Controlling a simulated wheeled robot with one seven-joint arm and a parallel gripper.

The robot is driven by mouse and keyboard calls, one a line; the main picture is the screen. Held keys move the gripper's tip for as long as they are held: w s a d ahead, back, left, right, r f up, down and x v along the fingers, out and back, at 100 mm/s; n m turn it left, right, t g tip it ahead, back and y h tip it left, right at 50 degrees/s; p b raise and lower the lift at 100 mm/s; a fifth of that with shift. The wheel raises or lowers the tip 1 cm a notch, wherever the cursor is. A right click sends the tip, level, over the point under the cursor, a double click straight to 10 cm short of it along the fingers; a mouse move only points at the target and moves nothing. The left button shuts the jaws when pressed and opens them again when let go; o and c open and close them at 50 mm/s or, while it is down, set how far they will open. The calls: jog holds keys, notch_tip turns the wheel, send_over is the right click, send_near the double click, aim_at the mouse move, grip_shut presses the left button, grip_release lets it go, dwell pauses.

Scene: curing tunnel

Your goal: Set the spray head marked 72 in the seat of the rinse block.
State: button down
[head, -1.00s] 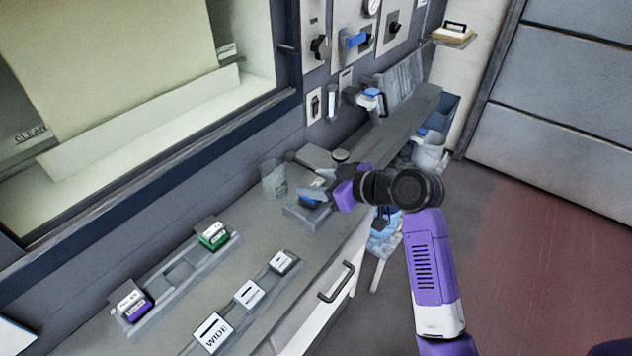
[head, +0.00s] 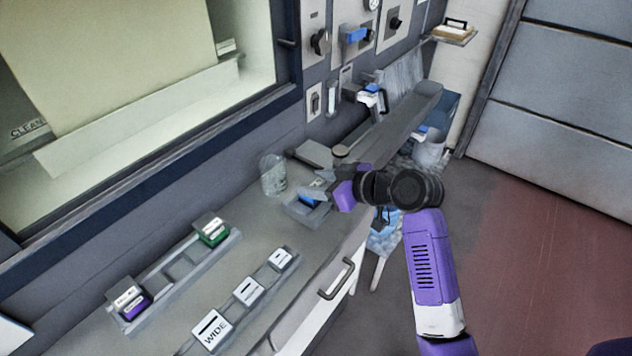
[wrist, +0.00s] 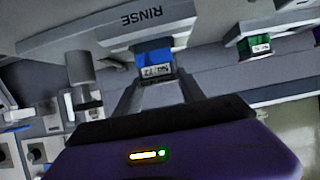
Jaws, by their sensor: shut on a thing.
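The spray head marked 72 (wrist: 154,62) is blue with a pale label. My gripper (wrist: 158,82) is shut on it, with one finger on each side, in the wrist view. The rinse block (wrist: 130,36), a grey block lettered RINSE, is right behind the head. In the head view the rinse block (head: 296,209) sits on the counter, and my gripper (head: 322,190) is over it with the blue head between. The seat is hidden by the head and fingers, so I cannot tell how deep the head sits.
A rack (head: 165,279) holds a green head (head: 213,231) and a purple head (head: 130,299), with an empty place between. Label blocks, one reading WIDE (head: 211,331), line the front edge. A clear beaker (head: 272,175) stands close behind the rinse block.

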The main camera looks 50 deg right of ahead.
jog(key=shift+f, duration=0.2)
jog(key=c, duration=0.6)
grip_release()
jog(key=shift+f, duration=0.1)
jog(key=shift+s, duration=0.1)
jog(key=b+v, duration=0.1)
jog(key=v, duration=0.6)
jog(key=shift+s+r, duration=0.25)
jog(key=shift+s, duration=0.05)
